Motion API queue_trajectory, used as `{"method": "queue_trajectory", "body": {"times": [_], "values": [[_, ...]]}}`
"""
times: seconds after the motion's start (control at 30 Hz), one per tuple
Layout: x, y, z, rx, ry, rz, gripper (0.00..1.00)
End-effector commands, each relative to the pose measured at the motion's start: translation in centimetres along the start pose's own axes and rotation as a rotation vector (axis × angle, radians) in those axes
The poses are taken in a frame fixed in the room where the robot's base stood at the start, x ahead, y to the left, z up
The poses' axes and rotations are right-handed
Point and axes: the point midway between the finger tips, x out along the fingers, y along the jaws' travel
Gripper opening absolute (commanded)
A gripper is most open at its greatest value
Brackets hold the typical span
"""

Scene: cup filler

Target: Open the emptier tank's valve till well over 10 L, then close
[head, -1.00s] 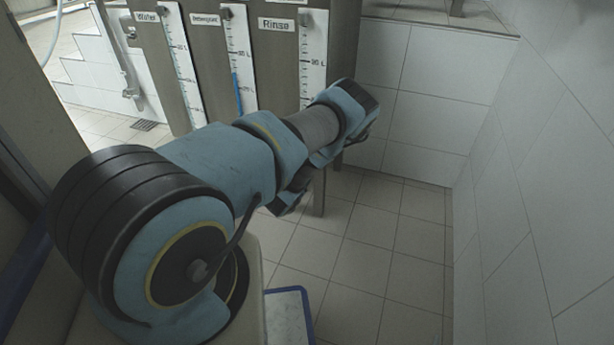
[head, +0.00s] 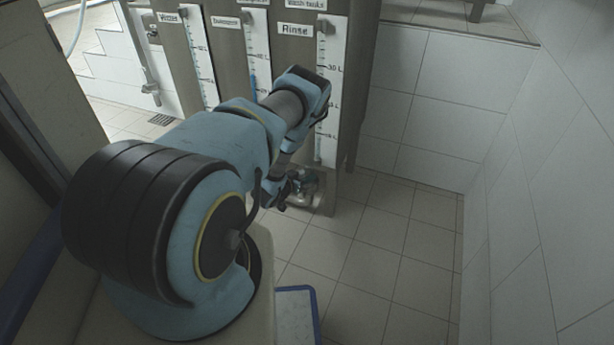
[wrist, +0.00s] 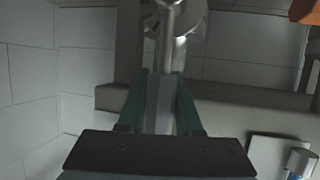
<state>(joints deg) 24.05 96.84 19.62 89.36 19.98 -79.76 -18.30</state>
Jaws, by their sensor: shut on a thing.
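The tank labelled Rinse (head: 294,30) is at the right of the row in the head view. Its gauge (head: 329,90) shows a short pale column low on the scale; the exact reading is too blurred. The middle tank's gauge (head: 262,60) has a taller blue column. My gripper (head: 300,188) is low at the foot of the Rinse tank, partly hidden by my arm. In the wrist view its green fingers (wrist: 166,85) are closed around a grey metal handle (wrist: 157,105). A round metal fitting (wrist: 178,15) is beyond it. I cannot tell the valve's opening.
A third gauge (head: 197,60) stands at the left. White tiled walls (head: 425,100) close off the right side. An orange part (wrist: 306,10) and a blue part (wrist: 298,160) show at the wrist view's right edge.

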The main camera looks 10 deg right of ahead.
Motion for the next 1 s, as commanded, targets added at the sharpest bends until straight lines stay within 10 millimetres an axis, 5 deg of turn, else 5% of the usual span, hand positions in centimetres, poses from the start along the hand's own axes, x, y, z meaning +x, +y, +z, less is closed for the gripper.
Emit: {"method": "queue_trajectory", "body": {"times": [0.3, 0.33, 0.57, 0.87, 1.0], "values": [[-0.1, -0.3, 0.2, -0.002, -0.003, -0.007, 0.00], [-0.1, -0.3, 0.2, -0.002, -0.003, -0.007, 0.37], [0.0, -0.2, 0.1, -0.001, -0.002, -0.005, 0.63], [-0.3, -0.2, 0.1, -0.001, -0.002, -0.004, 0.63], [-1.8, -0.2, 0.0, -0.001, -0.003, -0.004, 0.63]]}}
